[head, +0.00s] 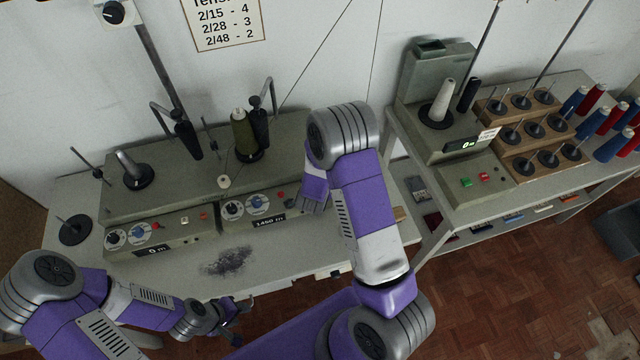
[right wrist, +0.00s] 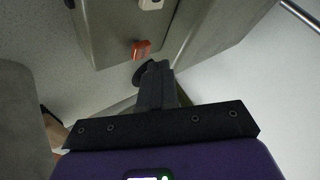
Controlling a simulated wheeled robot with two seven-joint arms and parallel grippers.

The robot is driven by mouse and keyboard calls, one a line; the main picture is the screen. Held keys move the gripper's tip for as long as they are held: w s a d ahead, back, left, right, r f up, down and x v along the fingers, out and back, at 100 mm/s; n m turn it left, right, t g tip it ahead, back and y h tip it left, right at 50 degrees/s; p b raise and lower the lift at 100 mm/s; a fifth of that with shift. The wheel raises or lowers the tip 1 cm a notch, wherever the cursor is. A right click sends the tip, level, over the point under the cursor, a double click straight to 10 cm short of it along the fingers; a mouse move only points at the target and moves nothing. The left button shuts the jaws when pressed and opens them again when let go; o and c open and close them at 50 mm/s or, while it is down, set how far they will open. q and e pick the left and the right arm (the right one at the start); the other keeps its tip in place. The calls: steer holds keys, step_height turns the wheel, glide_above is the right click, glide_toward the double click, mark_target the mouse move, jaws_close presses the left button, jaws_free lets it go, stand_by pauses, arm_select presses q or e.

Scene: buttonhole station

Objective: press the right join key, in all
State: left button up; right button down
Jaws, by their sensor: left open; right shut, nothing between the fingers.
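The winding machine has two front panels. On the right panel (head: 300,213), a small red key (head: 281,192) sits just left of my right gripper. In the right wrist view a red-orange key (right wrist: 141,48) and a white key (right wrist: 150,4) show; no label can be read, so which is the join key I cannot tell. My right gripper (right wrist: 153,72) is shut and empty, its tips close to the red-orange key and in front of a dark round part; contact cannot be told. My arm hides part of this panel in the head view. My left gripper (head: 232,322) is open, low at the table's front.
The left panel (head: 170,238) reads 0 m; the right display (head: 269,222) reads 1460 m. An olive cone (head: 243,135) stands behind the right panel. A second machine (head: 450,135) with green and red buttons stands right, beside spool racks (head: 533,128). The table front is clear apart from dark lint (head: 229,262).

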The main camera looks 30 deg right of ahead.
stand_by(0.3)
steer(key=shift+r+p, duration=1.85)
steer(key=shift+r, duration=0.7)
